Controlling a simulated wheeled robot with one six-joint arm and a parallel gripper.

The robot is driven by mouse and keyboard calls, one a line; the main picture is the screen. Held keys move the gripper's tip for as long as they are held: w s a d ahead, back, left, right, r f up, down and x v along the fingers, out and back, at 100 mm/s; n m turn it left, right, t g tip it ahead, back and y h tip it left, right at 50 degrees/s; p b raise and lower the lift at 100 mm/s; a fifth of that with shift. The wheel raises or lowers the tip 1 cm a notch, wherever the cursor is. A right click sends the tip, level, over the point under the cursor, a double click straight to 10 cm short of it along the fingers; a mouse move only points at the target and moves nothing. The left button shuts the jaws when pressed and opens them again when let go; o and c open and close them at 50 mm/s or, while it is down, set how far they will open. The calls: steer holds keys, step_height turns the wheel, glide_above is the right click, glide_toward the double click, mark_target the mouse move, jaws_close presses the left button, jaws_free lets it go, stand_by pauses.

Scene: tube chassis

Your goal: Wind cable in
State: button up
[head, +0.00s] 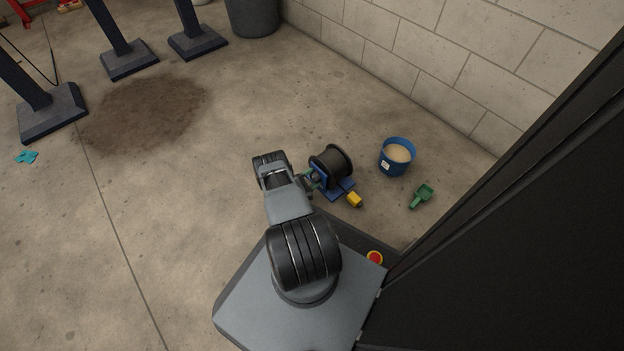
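A cable reel (331,165) with a dark drum sits on a blue stand on the concrete floor, just in front of my base. A small yellow block (355,199) is at the stand's front right corner. My gripper (314,181) is at the left side of the reel, close to it or touching it. My own arm partly hides the gripper, and its fingers are too small to tell open from shut. A thin dark line (42,68), perhaps cable, runs by the posts at the upper left. No cable is clearly visible between there and the reel.
A blue bucket of sand-coloured material (397,155) and a green scoop (422,195) lie right of the reel. A block wall (430,65) runs behind. Dark posts (122,52), a brown stain (145,112) and a teal rag (27,157) are left. The middle floor is clear.

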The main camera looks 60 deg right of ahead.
steer(key=shift+o, duration=1.2)
steer(key=shift+s, duration=0.1)
